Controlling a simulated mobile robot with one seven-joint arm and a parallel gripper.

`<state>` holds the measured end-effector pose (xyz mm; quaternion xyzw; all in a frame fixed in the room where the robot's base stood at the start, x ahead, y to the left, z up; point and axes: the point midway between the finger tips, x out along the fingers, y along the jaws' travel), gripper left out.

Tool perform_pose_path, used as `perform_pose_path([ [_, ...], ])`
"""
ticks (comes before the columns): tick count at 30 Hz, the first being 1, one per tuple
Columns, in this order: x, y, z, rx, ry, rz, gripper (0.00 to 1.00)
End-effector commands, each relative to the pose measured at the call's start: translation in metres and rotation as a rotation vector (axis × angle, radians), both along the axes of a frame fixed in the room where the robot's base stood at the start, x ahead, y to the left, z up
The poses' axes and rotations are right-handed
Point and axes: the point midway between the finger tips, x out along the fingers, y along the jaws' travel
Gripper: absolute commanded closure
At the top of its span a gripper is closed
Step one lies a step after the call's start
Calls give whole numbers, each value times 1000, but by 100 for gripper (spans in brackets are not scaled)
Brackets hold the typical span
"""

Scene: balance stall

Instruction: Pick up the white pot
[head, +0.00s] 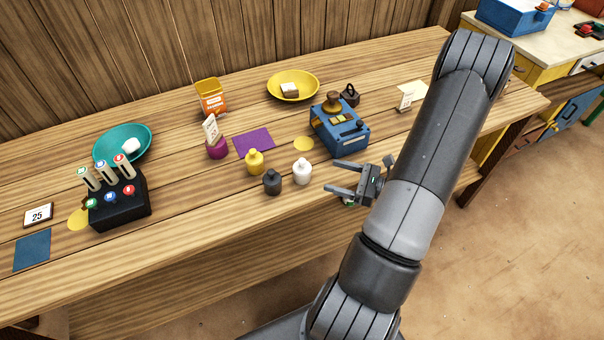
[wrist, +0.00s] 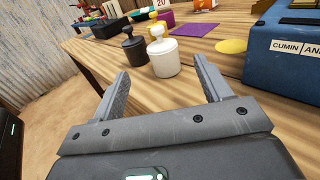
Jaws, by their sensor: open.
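The white pot (head: 302,172) is a small lidded jar with a knob, upright near the front edge of the wooden table. It also shows in the wrist view (wrist: 163,58), ahead of my fingers and roughly between their tips. My gripper (head: 339,177) is open and empty, to the right of the white pot in the head view and apart from it. My gripper's two fingers also show in the wrist view (wrist: 160,80).
A black pot (head: 272,183) and a yellow pot (head: 255,163) stand close left of the white pot. A blue box (head: 340,130) stands behind my gripper. A purple mat (head: 253,142) and yellow disc (head: 304,143) lie behind the pots. The table's front edge is close.

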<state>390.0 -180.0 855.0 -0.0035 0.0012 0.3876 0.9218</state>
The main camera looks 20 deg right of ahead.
Motion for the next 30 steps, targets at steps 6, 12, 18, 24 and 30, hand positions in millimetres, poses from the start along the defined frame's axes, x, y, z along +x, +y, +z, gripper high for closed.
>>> perform_pose_path([
  [6,18,17,-2,10,0,-9,29],
  [12,36,35,-2,8,0,-10,29],
  [18,48,48,-4,9,1,-8,29],
  [24,69,69,-6,8,0,-8,29],
  [30,76,75,-6,8,1,-11,29],
])
